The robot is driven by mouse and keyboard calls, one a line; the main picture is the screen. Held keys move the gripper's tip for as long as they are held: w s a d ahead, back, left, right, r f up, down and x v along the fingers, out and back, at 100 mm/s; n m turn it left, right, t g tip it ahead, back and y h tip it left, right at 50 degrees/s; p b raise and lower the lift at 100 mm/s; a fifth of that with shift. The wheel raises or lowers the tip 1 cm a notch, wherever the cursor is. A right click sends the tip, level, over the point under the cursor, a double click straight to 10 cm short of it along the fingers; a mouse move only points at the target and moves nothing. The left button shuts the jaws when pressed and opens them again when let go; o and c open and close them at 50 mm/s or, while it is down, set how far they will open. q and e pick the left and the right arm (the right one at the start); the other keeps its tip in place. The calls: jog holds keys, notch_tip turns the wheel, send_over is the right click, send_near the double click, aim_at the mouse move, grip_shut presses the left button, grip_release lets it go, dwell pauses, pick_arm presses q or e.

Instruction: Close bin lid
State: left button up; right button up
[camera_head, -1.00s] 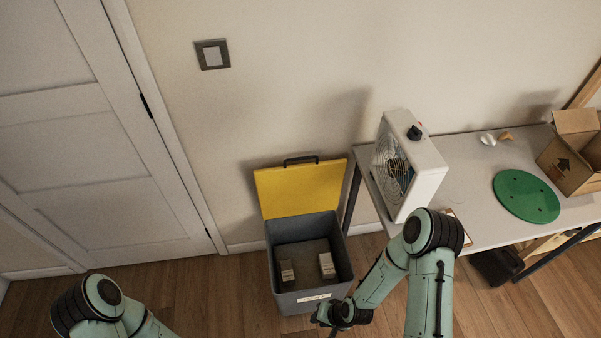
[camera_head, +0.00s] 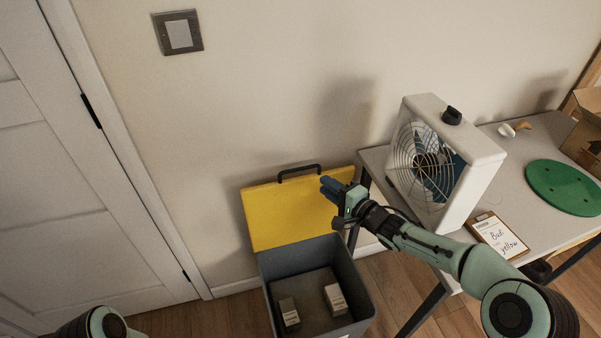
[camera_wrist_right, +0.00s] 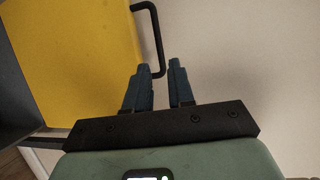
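The grey bin (camera_head: 362,275) stands open on the floor against the wall. Its yellow lid (camera_head: 280,215) is raised and leans back toward the wall, with a black handle (camera_head: 298,170) on its top edge. My right gripper (camera_head: 328,187) is in front of the lid's right part, below and right of the handle. In the right wrist view, the lid (camera_wrist_right: 85,60) lies left of the fingers and the handle (camera_wrist_right: 156,40) runs down to the fingertips (camera_wrist_right: 158,68). The fingers are apart; contact with the handle cannot be told. My left gripper is out of view.
Two small labelled boxes (camera_head: 335,299) (camera_head: 289,312) lie inside the bin. A table (camera_head: 540,150) at the right holds a white box fan (camera_head: 470,150), a clipboard (camera_head: 497,237), a green disc (camera_head: 565,187) and a cardboard box (camera_head: 588,130). A door is at the left.

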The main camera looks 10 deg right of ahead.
aim_at(301, 169)
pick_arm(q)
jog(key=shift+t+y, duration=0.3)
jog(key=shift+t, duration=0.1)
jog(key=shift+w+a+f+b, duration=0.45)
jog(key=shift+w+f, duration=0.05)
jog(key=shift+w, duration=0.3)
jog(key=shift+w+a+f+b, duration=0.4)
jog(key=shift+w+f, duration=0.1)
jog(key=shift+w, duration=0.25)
pick_arm(e)
jog(key=shift+x, duration=6)
jog(key=shift+f, duration=0.1)
grip_shut()
